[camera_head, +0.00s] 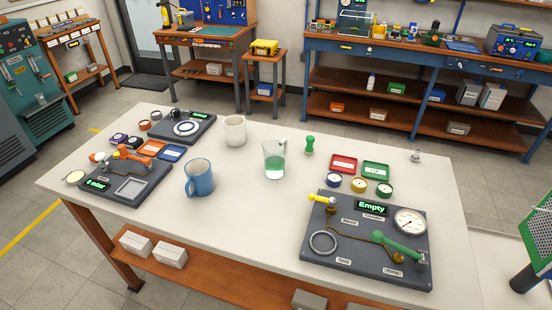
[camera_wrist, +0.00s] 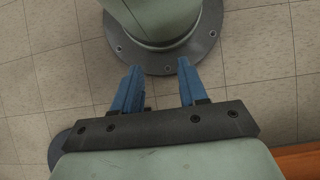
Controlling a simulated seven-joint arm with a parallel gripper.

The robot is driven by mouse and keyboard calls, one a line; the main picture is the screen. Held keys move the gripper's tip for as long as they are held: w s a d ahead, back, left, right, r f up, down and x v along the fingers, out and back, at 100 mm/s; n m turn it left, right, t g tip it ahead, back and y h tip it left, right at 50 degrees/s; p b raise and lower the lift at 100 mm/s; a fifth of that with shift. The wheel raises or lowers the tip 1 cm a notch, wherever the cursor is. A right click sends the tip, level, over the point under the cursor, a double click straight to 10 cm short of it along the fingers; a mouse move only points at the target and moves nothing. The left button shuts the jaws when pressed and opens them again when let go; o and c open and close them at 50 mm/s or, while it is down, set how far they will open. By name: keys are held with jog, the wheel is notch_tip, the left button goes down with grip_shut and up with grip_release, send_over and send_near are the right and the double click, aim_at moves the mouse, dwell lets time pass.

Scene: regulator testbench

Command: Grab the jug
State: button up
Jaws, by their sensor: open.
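The jug (camera_head: 274,160) is a clear glass vessel with green liquid in its lower part. It stands upright near the middle of the white table (camera_head: 240,220) in the head view. My gripper (camera_wrist: 158,68) shows only in the wrist view, with its two blue fingers apart and nothing between them. It hangs over the tiled floor and my round base, away from the jug. The jug is not in the wrist view.
A blue mug (camera_head: 199,178) and a white mug (camera_head: 235,131) stand left of the jug. A green peg-like piece (camera_head: 309,145) stands to its right. A large panel (camera_head: 365,240) reading "Empty" lies at the front right. The tabletop just in front of the jug is clear.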

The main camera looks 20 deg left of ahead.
dwell(0.4)
jog(key=c, duration=0.3)
